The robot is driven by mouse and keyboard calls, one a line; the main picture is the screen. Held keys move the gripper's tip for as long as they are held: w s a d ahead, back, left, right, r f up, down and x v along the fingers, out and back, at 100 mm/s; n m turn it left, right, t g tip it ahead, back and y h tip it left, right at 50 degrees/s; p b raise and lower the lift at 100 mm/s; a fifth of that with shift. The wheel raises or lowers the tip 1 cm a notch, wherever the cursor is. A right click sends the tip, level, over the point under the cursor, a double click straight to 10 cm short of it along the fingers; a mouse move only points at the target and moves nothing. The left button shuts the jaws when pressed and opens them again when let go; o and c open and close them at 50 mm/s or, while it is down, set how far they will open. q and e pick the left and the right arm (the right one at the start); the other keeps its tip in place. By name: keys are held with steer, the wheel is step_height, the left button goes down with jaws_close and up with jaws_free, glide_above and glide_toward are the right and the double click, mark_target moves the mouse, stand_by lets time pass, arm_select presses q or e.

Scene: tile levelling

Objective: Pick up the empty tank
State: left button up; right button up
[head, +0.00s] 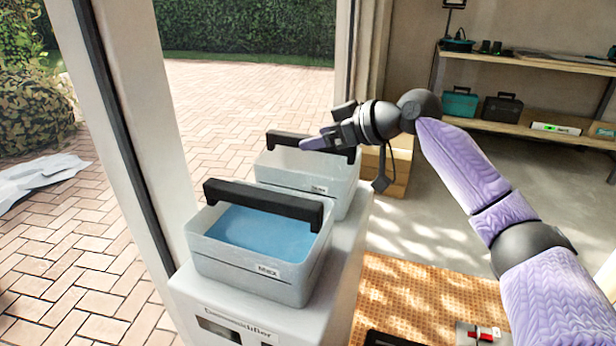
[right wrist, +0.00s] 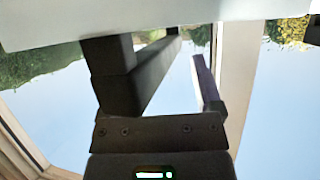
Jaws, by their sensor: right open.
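The empty tank (head: 343,198) is a pale translucent box with a black bar handle (head: 283,139), standing behind a similar tank (head: 225,268) that holds blue water. Both stand upright on a white machine (head: 345,262). My right gripper (head: 322,140) is open at the right part of the empty tank's handle, overlapping it in the head view; I cannot tell whether they touch. In the right wrist view a dark bar (right wrist: 150,75), apparently the handle, runs beside a purple finger (right wrist: 205,80); the other finger is not clear. The gripper hides part of the handle. My left gripper is not in view.
The water tank's raised black handle (head: 262,205) is close in front. A white door post (head: 135,130) stands left of the machine. A wooden box (head: 398,165) is behind my right wrist, and shelves (head: 545,125) with toolboxes stand at back right. An orange perforated mat (head: 425,300) lies to the right.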

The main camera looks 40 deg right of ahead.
steer(key=shift+w+a+f, duration=0.15)
steer(key=shift+w+f, duration=0.05)
steer(key=shift+w, duration=0.2)
jaws_close()
stand_by(0.5)
stand_by(0.4)
